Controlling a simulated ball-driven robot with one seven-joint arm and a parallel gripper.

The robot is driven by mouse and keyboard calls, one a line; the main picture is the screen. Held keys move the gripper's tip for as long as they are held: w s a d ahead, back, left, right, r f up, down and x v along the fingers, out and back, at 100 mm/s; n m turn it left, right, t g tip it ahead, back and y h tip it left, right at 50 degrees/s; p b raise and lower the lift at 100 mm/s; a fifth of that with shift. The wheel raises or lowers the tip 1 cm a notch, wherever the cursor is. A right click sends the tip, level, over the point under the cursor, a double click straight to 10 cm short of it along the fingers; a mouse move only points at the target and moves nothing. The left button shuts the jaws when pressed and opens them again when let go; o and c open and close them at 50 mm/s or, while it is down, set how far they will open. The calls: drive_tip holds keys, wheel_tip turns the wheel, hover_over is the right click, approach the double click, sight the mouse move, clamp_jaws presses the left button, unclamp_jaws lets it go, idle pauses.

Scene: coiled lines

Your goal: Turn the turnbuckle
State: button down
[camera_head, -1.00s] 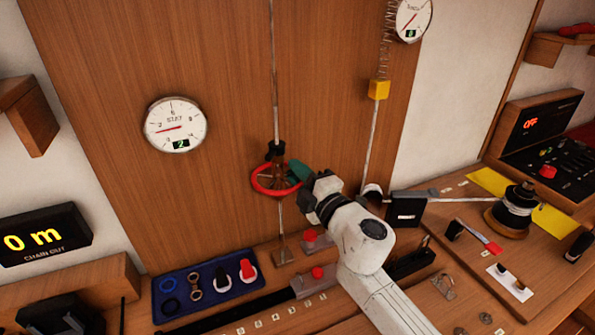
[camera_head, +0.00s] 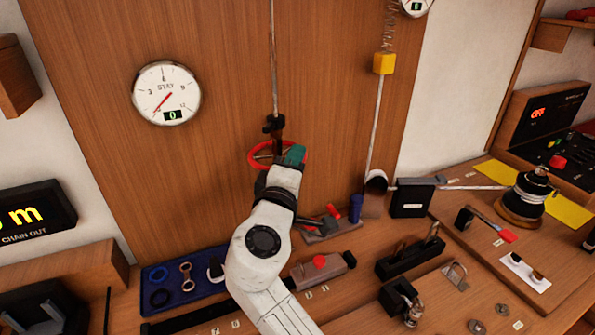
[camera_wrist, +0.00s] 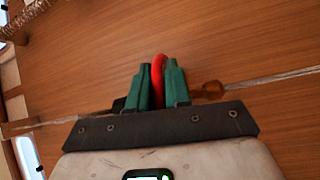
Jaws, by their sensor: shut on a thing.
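The turnbuckle's red ring (camera_head: 256,154) sits on a vertical stay line (camera_head: 273,60) in front of the wood panel. Its dark upper fitting (camera_head: 272,124) shows above the ring. My gripper (camera_head: 293,155) is at the right front of the ring, with its green fingers on the rim. In the wrist view the red rim (camera_wrist: 159,75) stands between the two green fingers of my gripper (camera_wrist: 159,88). The lower part of the turnbuckle is hidden behind my gripper and arm. The round stay gauge (camera_head: 166,93) has a red needle pointing lower left and a small display that seems to read 0.
A blue tray (camera_head: 150,272) with rings lies below left. A yellow block (camera_head: 384,63) hangs on a second line at right. A black block (camera_head: 411,197) and a dark winch drum (camera_head: 525,200) stand on the bench at right.

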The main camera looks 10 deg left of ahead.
drive_tip(key=shift+s+a+f+m+h+b, duration=0.15)
drive_tip(key=shift+m+h+b, duration=0.2)
drive_tip(key=shift+h, duration=0.2)
drive_tip(key=shift+s+a+m+h+b, duration=0.1)
drive_tip(key=shift+m+h+b, duration=0.1)
drive_tip(key=shift+m+h, duration=0.25)
drive_tip(key=shift+h, duration=0.3)
drive_tip(key=c, duration=1.1)
unclamp_jaws()
drive_tip(key=shift+c, duration=0.2)
